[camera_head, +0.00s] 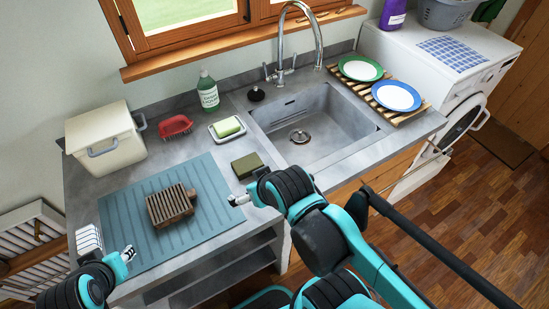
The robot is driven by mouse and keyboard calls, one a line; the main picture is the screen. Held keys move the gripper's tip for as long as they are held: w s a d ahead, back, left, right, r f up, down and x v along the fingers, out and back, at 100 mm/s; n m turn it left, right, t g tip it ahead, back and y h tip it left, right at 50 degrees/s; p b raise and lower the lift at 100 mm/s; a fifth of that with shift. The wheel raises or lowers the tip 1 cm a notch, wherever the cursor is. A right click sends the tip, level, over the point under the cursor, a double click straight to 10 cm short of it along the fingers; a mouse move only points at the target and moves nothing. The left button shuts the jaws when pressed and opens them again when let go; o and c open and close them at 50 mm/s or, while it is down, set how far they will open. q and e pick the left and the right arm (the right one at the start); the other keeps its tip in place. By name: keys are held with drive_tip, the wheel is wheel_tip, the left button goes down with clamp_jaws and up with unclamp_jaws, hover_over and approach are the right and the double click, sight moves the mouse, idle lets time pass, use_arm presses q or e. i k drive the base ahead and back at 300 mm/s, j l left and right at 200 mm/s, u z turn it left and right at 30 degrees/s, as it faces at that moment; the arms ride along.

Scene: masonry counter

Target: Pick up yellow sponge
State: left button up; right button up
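A block-shaped sponge (247,165) with a dark olive-green top lies on the grey counter, between the blue mat and the sink; little yellow shows on it. A pale yellow-green bar (227,126) sits on a white dish (215,136) behind it; whether it is soap or a sponge I cannot tell. My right gripper (238,200) is in front of the olive sponge, apart from it in the picture. My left gripper (129,253) is at the front left, near the mat's front edge. Both grippers show too small to judge their fingers. Neither visibly holds anything.
A slatted wooden block (170,205) lies on the blue mat (205,222). A red brush (175,126), green bottle (208,92) and cream bin (104,140) stand behind. The sink (325,125) and a rack with plates (396,96) are to the right.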

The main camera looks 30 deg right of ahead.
sight(242, 167)
drive_tip(key=z, duration=0.8)
drive_tip(key=l+z, duration=0.1)
drive_tip(key=l, duration=0.25)
drive_tip(key=i+l+z, duration=0.1)
drive_tip(key=l, duration=0.2)
drive_tip(key=i+l+z, duration=0.1)
drive_tip(key=l, duration=0.25)
drive_tip(key=i, duration=0.05)
